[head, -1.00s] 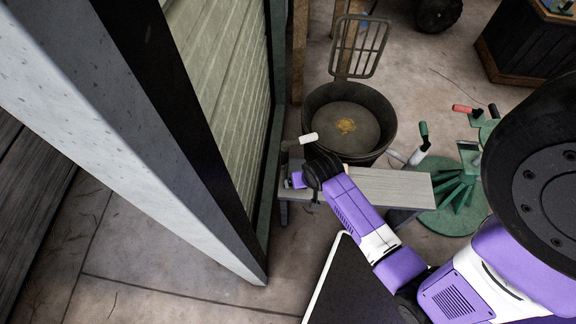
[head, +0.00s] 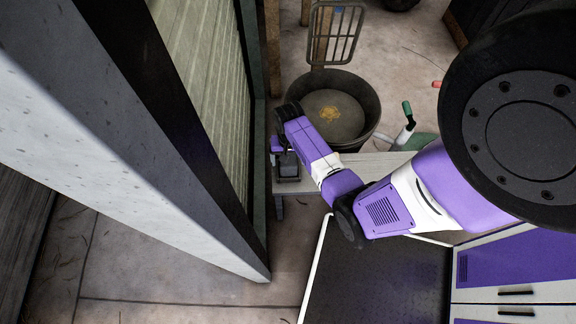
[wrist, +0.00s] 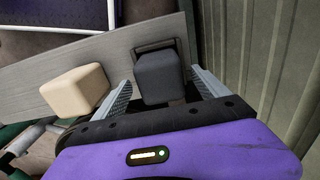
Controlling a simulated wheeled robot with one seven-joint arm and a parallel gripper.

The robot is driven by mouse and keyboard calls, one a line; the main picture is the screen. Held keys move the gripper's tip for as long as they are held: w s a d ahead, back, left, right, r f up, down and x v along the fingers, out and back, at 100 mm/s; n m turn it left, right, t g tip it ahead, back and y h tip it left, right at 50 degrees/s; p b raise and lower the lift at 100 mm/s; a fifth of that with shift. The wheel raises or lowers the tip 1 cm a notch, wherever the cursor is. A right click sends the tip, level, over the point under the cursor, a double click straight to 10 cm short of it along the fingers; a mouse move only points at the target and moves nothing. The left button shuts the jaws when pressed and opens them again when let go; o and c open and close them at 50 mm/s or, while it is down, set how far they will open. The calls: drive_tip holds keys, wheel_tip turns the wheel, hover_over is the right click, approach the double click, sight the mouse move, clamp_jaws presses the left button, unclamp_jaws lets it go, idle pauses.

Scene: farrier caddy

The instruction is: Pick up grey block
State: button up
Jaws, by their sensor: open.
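The grey block (wrist: 160,76), dark and rounded at its edges, shows in the wrist view between the two fingers of my gripper (wrist: 163,90). My gripper is open, with a ribbed finger on each side of the block. Whether the fingers touch it I cannot tell. In the head view my gripper (head: 284,156) is over the left end of the bench board (head: 370,163); my arm hides part of that area, and I cannot make out the block clearly there.
A cream block (wrist: 74,92) sits on the board left of my gripper in the wrist view. A round black tub (head: 360,105) stands behind the bench. A green-handled tool (head: 408,113) is to its right. A corrugated wall (head: 210,90) and pale post rise close on the left.

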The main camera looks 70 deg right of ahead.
wheel_tip(320, 180, down, 3)
drive_tip(key=shift+f, duration=0.15)
clamp_jaws()
idle(0.4)
wheel_tip(320, 180, up, 20)
drive_tip(key=p, duration=0.2)
idle(0.5)
